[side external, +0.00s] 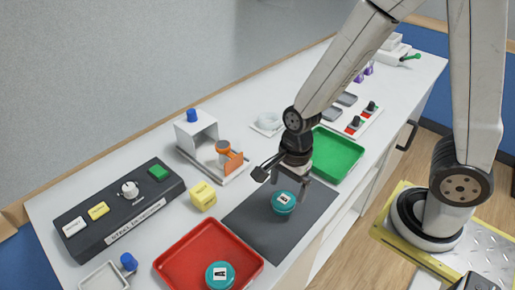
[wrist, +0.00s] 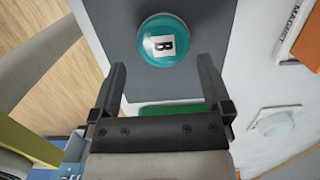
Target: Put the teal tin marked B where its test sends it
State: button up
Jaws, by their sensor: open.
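The teal tin marked B (side external: 283,204) stands upright on the dark grey mat (side external: 250,226), its white B label facing up. It also shows in the wrist view (wrist: 148,52) at the top, just beyond and between the fingertips. My gripper (side external: 284,180) is open and empty, close above the tin in the side view; I cannot tell the exact gap. Its two fingers also show in the wrist view (wrist: 162,62). A red tray (side external: 180,262) holds a teal tin marked A (side external: 219,275). A green tray (side external: 337,155) looks empty where it shows.
A dark panel labelled steel detector (side external: 130,222) has a knob and coloured buttons. A yellow block (side external: 203,196) stands left of the mat. Behind it is a white stand with an orange part (side external: 226,151). A switch board (side external: 357,121) lies behind the green tray.

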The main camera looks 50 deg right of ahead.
aim_at(283, 198)
jog(key=shift+f, duration=0.15)
jog(key=shift+w+a+f, duration=0.1)
jog(key=shift+a+f, duration=0.1)
jog(key=shift+f, duration=1.05)
jog(key=shift+w+a+f, duration=0.1)
jog(key=shift+a+f, duration=0.05)
jog(key=shift+f, duration=1.05)
jog(key=shift+c, duration=0.2)
jog(key=c, duration=1.2)
jog(key=shift+r, duration=0.15)
jog(key=shift+r, duration=4.85)
